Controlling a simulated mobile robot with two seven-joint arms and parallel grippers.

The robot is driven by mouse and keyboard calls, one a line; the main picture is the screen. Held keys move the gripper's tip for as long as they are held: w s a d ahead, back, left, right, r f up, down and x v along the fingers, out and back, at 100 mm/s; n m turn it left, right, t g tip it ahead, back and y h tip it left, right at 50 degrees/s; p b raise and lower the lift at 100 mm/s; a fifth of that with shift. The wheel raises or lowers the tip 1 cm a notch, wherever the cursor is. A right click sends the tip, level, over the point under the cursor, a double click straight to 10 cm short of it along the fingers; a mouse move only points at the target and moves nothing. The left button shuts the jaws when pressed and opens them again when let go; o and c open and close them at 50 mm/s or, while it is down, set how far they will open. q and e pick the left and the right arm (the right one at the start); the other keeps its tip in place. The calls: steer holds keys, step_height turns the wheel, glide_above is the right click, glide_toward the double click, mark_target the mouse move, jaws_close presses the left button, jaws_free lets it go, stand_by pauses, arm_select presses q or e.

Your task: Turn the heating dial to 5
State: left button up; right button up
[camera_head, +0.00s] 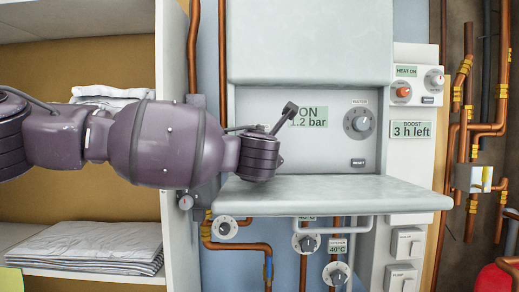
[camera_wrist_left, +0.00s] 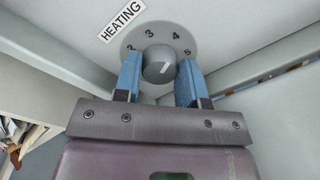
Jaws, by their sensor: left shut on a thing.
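The heating dial (camera_wrist_left: 158,66) is a round grey knob on a grey disc with numbers; 2, 3, 4 and 5 can be read around its far side. A HEATING label (camera_wrist_left: 122,20) is beside the disc. A short pale mark on the knob slants to the upper right, towards the 4 and 5 side; its exact reading is hard to tell. My left gripper (camera_wrist_left: 160,80) has its blue fingers on either side of the knob and is shut on it. In the head view my left wrist reaches the boiler front, and the heating dial cannot be made out there. My right gripper is not in view.
A pale ledge (camera_head: 330,195) juts out below. Copper pipes and several valve dials are underneath. A shelf with folded linen (camera_head: 90,247) stands at left.

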arm_select(q)
steer(key=shift+d+m+y, duration=0.15)
steer(key=shift+m+y, duration=0.35)
steer(key=shift+m, duration=4.2)
steer(key=shift+f, duration=0.1)
steer(key=o, duration=0.9)
steer(key=s, duration=0.3)
steer(key=s+b, duration=0.1)
steer(key=s, duration=0.3)
steer(key=s+b, duration=0.1)
steer(key=s, duration=0.3)
steer(key=shift+r, duration=0.35)
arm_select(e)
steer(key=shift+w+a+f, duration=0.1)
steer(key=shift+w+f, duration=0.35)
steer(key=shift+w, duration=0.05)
arm_select(q)
steer(key=shift+w, duration=0.1)
steer(key=shift+f, duration=0.1)
